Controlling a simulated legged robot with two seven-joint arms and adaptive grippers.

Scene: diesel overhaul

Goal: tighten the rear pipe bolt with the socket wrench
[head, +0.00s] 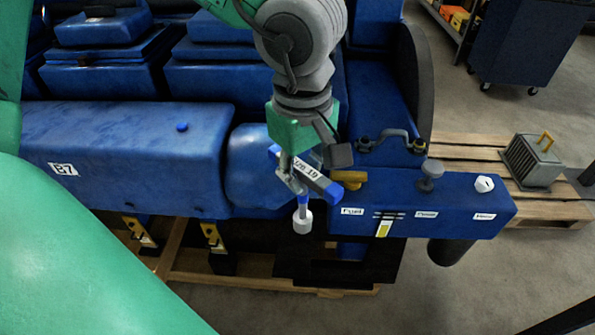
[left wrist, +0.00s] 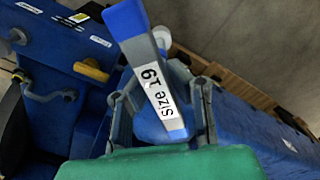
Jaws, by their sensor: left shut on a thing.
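My left gripper (head: 296,180) is shut on the blue socket wrench (head: 322,186), whose white label reads "Size 19". The wrench's grey socket (head: 303,220) hangs low, in front of the blue engine's edge. In the left wrist view the wrench (left wrist: 150,80) lies between the fingers. A bent grey pipe (head: 390,134) sits on the engine, up and right of the gripper, with a dark bolted end at each side: left (head: 362,146) and right (head: 418,147). The wrench is apart from both ends. I cannot tell which one is the rear bolt. My right gripper is not in view.
A brass handle (head: 349,177), grey knob (head: 430,174) and white cap (head: 484,184) stand up from the blue block (head: 455,220). A grey box with a yellow handle (head: 533,160) rests on a wooden pallet (head: 465,152). Open floor lies at the lower right.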

